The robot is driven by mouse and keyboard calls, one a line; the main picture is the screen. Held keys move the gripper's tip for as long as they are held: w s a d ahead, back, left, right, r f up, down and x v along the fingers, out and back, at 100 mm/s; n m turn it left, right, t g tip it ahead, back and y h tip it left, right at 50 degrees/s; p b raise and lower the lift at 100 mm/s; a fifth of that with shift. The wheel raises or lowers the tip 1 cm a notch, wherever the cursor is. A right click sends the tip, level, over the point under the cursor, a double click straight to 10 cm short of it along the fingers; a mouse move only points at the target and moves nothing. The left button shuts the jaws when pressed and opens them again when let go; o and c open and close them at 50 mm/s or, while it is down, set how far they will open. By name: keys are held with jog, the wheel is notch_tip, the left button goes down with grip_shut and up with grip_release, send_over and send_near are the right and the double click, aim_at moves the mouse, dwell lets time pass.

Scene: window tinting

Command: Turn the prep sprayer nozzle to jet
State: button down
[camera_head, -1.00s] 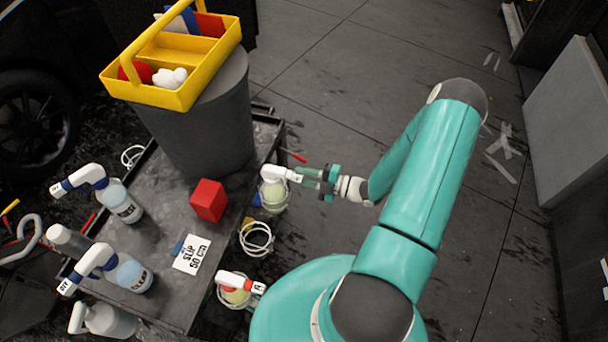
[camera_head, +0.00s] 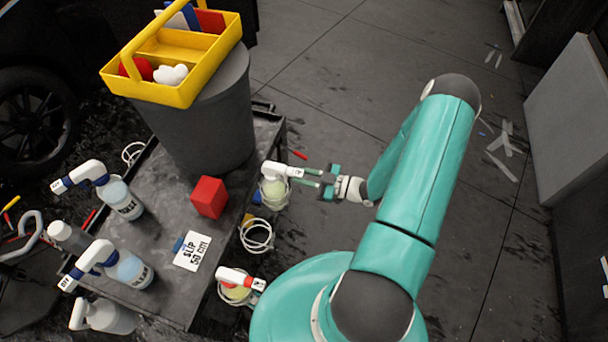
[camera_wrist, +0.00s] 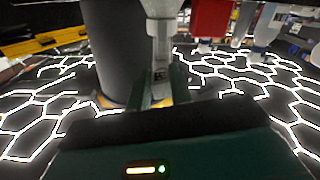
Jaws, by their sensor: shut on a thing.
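A spray bottle with a white head (camera_head: 277,169) and pale yellow-green liquid sits in a wire ring holder at the right edge of the cart. Its head points right, toward my gripper (camera_head: 308,177). My gripper is shut on the nozzle at the head's tip, with one finger on each side. The wrist view shows the white nozzle (camera_wrist: 160,62) between the two fingers (camera_wrist: 160,88). A small mark shows on the nozzle, too small to read. A second sprayer with a red and white head (camera_head: 240,280) sits in another ring nearer to me.
The dark cart (camera_head: 185,305) carries a red block (camera_head: 209,197), a "SLIP 50 cm" card (camera_head: 192,251) and bottles with blue-collared heads (camera_head: 122,200). A yellow caddy (camera_head: 190,92) rests on a grey drum (camera_head: 205,140). An empty ring (camera_head: 257,236) lies between the two sprayers. Floor to the right is mostly clear.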

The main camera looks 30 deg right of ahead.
jog(key=shift+m, duration=0.5)
jog(key=shift+a, duration=0.1)
jog(key=c, duration=1.2)
grip_release()
jog(key=shift+c, duration=0.2)
jog(key=v, duration=1.4)
